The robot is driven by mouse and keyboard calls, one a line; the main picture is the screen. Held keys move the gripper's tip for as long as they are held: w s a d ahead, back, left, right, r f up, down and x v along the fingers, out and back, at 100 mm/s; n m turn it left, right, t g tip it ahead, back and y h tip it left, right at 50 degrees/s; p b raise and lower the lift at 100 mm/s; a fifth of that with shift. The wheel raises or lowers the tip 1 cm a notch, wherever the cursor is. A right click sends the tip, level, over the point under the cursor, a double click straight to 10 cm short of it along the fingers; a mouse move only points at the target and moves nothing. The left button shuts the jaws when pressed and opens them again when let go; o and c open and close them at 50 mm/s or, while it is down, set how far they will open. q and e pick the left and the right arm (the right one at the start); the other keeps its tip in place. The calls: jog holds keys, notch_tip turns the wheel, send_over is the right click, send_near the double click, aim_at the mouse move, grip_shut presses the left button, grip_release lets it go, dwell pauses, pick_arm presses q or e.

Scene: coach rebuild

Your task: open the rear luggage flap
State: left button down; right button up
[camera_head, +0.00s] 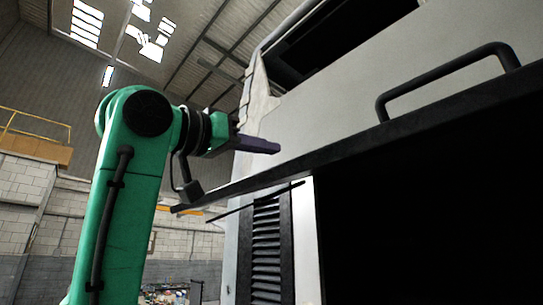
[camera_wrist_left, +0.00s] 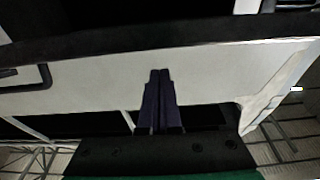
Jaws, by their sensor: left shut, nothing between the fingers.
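The rear luggage flap (camera_head: 350,165) shows in the head view as a long dark edge slanting up to the right, with a large black opening below it. A black bar handle (camera_head: 445,75) stands above that edge at the right, and it also shows at the left of the left wrist view (camera_wrist_left: 40,82). My left gripper (camera_head: 278,148) is shut and empty, just above the left part of the dark edge and well left of the handle. In the left wrist view its dark purple fingers (camera_wrist_left: 160,72) lie together before the pale panel. I cannot tell whether they touch it.
The pale coach body (camera_head: 330,105) fills the right side, with a black louvred grille (camera_head: 267,250) below the edge. A brick wall (camera_head: 25,185) and a yellow railing (camera_head: 35,118) stand far back at the left. The space left of my arm looks clear.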

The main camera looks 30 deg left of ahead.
aim_at(270, 171)
pick_arm(q)
jog(key=f, duration=0.1)
jog(key=w+f, duration=0.1)
jog(key=f, duration=0.1)
jog(key=shift+w+d+f, duration=0.1)
jog(key=shift+w+d, duration=0.05)
jog(key=shift+d, duration=0.2)
jog(key=shift+w+a+f, duration=0.15)
jog(key=shift+a+f, duration=0.15)
jog(key=w+d+f+t+b, duration=0.1)
jog(key=w+f+b, duration=0.3)
jog(key=f+b, duration=0.4)
jog(key=shift+d+f+t+b, duration=0.2)
jog(key=shift+f+t+b, duration=0.1)
jog(key=shift+b, duration=0.2)
pick_arm(e)
notch_tip(270, 171, down, 8)
jog(key=shift+d, duration=0.2)
jog(key=shift+s, duration=0.15)
